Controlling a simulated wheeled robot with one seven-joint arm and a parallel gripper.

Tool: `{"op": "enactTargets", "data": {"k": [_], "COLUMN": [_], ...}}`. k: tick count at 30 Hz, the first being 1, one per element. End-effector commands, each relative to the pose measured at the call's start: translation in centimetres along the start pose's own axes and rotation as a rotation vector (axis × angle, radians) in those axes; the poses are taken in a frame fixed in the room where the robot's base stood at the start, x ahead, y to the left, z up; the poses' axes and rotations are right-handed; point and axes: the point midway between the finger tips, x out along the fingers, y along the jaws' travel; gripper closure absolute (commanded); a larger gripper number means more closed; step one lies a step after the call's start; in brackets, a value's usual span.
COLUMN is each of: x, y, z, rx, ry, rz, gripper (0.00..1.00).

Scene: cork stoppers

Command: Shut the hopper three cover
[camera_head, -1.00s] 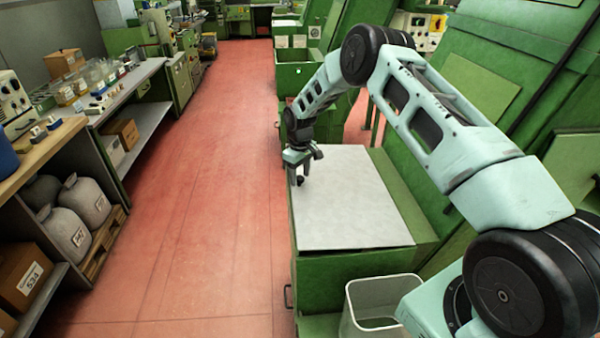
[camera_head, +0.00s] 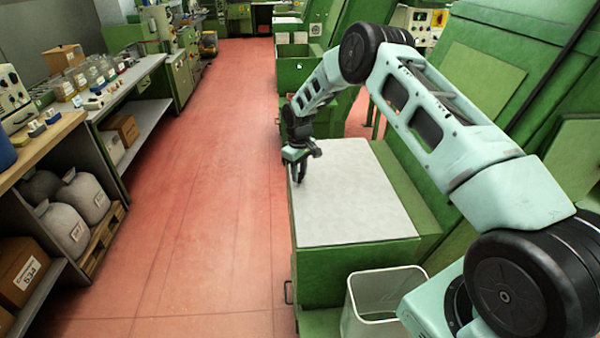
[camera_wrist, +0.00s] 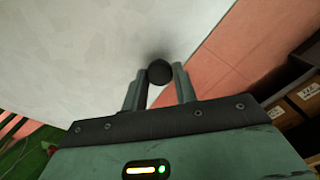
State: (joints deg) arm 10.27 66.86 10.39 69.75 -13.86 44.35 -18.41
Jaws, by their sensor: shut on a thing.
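The hopper cover (camera_head: 355,205) is a pale grey flat panel lying over the top of a green hopper (camera_head: 350,265) at centre right. It looks level, but I cannot tell whether it rests fully on the rim. My gripper (camera_head: 300,172) is at the cover's left edge. In the wrist view my gripper (camera_wrist: 161,80) is shut on a round black knob (camera_wrist: 160,72), which stands on the cover (camera_wrist: 90,50) near its edge. The fingers hide part of the knob.
A white bin (camera_head: 385,305) stands on the floor before the hopper. Another green hopper (camera_head: 298,70) stands farther back. Green machinery (camera_head: 480,90) rises at the right. A workbench (camera_head: 130,78) and grey sacks (camera_head: 85,197) line the left. The red floor (camera_head: 215,180) between is clear.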

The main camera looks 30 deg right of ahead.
Motion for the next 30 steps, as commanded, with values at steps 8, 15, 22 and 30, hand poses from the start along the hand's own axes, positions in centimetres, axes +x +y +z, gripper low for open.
{"op": "enactTargets", "data": {"k": [8, 15, 22, 30], "x": [0.6, 0.4, -1.6, -7.7], "y": [-0.4, -0.2, -0.1, -0.1], "z": [0.1, 0.1, 0.0, 0.0], "rx": [-0.002, -0.002, -0.001, 0.000], "ry": [-0.003, -0.003, 0.000, 0.003], "rz": [-0.006, -0.004, -0.002, -0.001], "gripper": [0.50, 0.50, 0.50, 0.50]}}
